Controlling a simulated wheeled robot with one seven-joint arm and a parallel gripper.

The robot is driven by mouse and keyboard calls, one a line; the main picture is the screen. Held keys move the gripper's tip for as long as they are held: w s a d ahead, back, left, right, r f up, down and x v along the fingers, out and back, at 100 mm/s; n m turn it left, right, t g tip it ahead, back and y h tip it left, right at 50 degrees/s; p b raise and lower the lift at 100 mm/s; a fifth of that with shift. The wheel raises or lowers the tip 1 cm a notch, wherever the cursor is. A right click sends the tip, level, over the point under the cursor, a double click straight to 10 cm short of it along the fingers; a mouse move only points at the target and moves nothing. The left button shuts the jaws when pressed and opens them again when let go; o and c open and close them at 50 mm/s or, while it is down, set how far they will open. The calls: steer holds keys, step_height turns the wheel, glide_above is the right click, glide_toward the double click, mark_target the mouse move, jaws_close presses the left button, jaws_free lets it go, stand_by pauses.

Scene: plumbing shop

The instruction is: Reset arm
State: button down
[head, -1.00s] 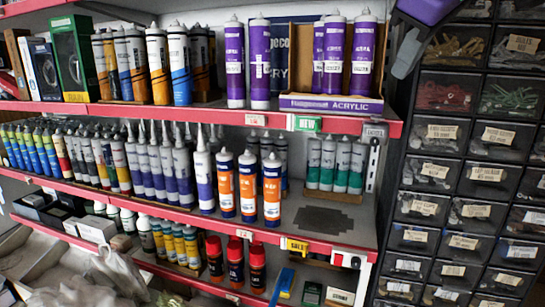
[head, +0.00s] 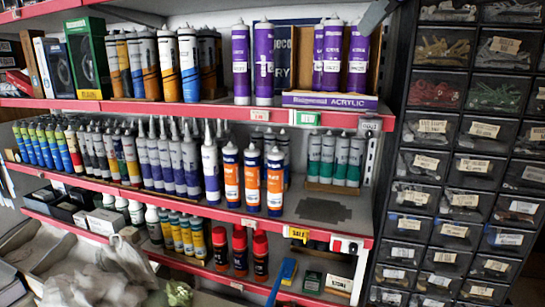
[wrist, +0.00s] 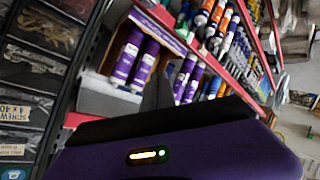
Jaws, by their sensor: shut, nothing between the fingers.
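My gripper (wrist: 158,80) shows in the wrist view as a dark, narrow pair of fingers, shut and empty, above my purple gripper housing with its lit indicator. Behind the fingers are purple sealant tubes (wrist: 145,62) on a red-edged shelf; the fingers seem apart from them. In the head view, only a grey-dark tip of my gripper (head: 373,17) shows at the top edge, in front of the right end of the upper shelf. The rest of my arm is outside that view.
Red-edged shelves (head: 180,107) hold several tubes and bottles. Orange-and-white tubes (head: 250,180) stand on the middle shelf, beside a bare dark patch (head: 325,210). A black drawer cabinet (head: 383,190) stands at right. Pale cloth-like material (head: 105,280) lies at lower left.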

step_height(320, 180, down, 4)
steer(key=w+a+t+y, duration=0.2)
steer(key=w+t+y, duration=0.1)
steer(key=t+y, duration=0.4)
steer(key=s+d+f+m+t+h+b, duration=0.1)
steer(key=s+d+f+m+h, duration=0.25)
steer(key=f, duration=0.55)
steer(key=s+d+f+m+t+h, duration=0.2)
steer(key=s+f+m, duration=0.2)
steer(key=f, duration=0.6)
steer(key=s+d+f+m+t+h+b, duration=0.1)
steer(key=s+d+f+m+h, duration=0.25)
steer(key=f, duration=0.55)
steer(key=s+f+g, duration=0.3)
steer(key=s+f, duration=0.6)
steer(key=s, duration=0.3)
steer(key=s+a+f+n+g+b, duration=0.1)
steer(key=s+f+g, duration=0.2)
steer(key=s+f, duration=0.7)
steer(key=s+a+f+n+g, duration=0.1)
steer(key=s+f+g, duration=0.2)
steer(key=s+f, duration=0.7)
steer(key=s, duration=0.5)
steer(key=shift+s+b, duration=0.3)
steer(key=shift+b, duration=0.05)
steer(key=shift+r, duration=0.1)
